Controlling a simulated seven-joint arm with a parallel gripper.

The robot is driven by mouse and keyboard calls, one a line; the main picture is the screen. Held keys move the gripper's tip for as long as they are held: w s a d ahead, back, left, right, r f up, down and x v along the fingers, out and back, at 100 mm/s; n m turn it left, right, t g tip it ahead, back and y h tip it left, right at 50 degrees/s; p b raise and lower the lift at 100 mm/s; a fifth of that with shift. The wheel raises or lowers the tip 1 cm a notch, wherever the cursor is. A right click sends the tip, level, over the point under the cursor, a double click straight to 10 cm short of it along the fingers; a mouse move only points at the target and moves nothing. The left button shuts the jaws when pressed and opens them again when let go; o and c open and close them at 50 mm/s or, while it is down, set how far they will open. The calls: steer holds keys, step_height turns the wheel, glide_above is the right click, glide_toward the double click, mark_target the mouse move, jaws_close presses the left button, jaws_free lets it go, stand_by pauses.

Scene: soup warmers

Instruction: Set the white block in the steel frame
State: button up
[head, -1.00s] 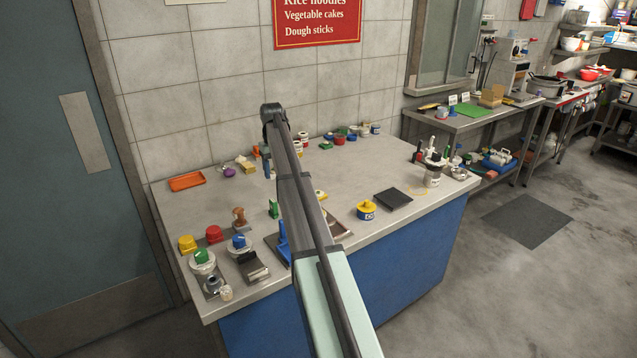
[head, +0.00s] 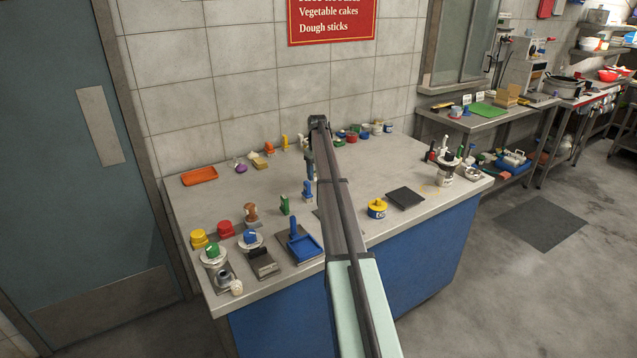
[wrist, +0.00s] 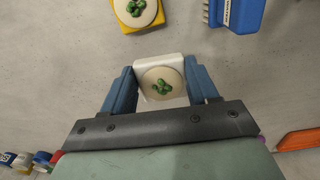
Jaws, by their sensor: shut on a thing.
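My gripper (wrist: 162,80) is shut on the white block (wrist: 158,64), one blue finger on each side of it. The block has a round cream top with a green clover-like mark and sits between the fingertips. In the head view my gripper (head: 309,168) hangs beneath the far end of my arm over the back half of the counter; I cannot make out the block there. I cannot clearly see the steel frame; a thin grey edge (head: 318,213) shows beside my arm, which covers the rest.
A yellow block (wrist: 137,13) with a similar top and a blue labelled tool (wrist: 236,14) lie ahead in the wrist view.

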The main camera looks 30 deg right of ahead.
steer(key=shift+f, duration=2.3)
steer(key=shift+f, duration=0.1)
steer(key=o, duration=1.1)
steer(key=shift+c, duration=0.2)
step_height(320, 180, up, 12)
steer(key=shift+f, duration=0.2)
steer(key=shift+r, duration=0.35)
steer(key=shift+c, duration=0.5)
